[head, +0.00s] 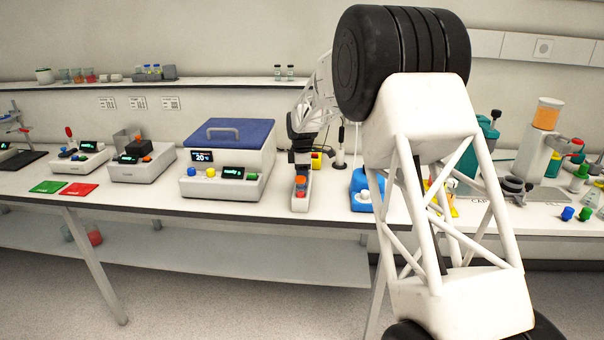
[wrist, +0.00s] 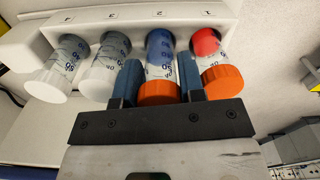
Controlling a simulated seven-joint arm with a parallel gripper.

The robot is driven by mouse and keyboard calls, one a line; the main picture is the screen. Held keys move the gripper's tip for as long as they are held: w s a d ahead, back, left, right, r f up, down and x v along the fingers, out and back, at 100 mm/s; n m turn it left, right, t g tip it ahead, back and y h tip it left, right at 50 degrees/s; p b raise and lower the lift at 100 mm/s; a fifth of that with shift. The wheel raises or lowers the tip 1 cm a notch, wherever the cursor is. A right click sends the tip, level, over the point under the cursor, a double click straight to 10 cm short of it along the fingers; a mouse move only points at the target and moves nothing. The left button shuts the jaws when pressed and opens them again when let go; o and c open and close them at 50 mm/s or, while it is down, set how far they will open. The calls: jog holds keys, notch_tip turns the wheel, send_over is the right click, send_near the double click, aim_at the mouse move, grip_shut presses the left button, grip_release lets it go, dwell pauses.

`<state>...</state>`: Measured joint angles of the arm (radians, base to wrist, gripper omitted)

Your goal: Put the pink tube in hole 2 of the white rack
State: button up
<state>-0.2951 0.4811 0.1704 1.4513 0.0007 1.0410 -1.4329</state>
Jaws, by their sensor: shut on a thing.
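The white rack (wrist: 40,42) fills the upper wrist view, with its marks 1 to 4 running from right to left. My gripper (wrist: 157,88) has its two blue fingers on either side of a tube with blue contents and an orange cap (wrist: 160,92), and is shut on it. This tube lines up with mark 2; how deep it sits is hard to tell. A tube with red-pink contents and an orange cap (wrist: 218,72) is at mark 1. Two pale tubes, at mark 3 (wrist: 113,66) and mark 4 (wrist: 58,68), stand to the left. In the head view, my gripper (head: 300,168) is over the small rack (head: 300,204).
A white machine with a blue lid (head: 228,160) stands left of the rack, and a blue device (head: 362,188) stands close on its right. A shelf (head: 200,85) runs along the wall behind. My arm hides part of the bench on the right.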

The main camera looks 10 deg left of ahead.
jog(key=shift+f, duration=0.55)
jog(key=o, duration=1.1)
jog(key=shift+r, duration=3.9)
